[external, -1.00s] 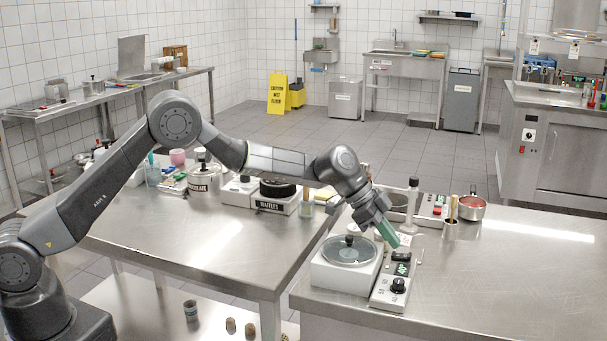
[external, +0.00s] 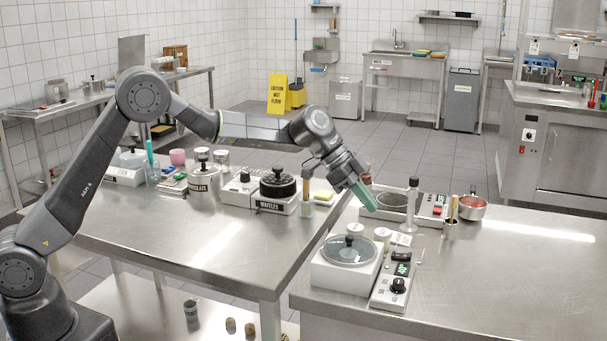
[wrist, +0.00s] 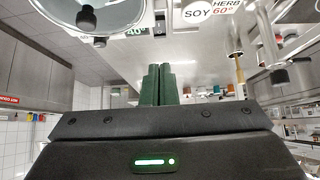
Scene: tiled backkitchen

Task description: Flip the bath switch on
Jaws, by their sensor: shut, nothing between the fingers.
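The bath is a white box (external: 330,277) with a round clear lid, on the right-hand steel counter. Its white control unit (external: 388,298) stands at its right side, with a dark knob (external: 398,286) and a dark panel (external: 402,268) showing green marks. The wrist view shows part of the lid (wrist: 106,18) and a green display reading 40° (wrist: 136,30). The fingers also show together in the wrist view (wrist: 157,85).
A waffle maker (external: 277,200) is on the left table. The right counter's front is clear.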

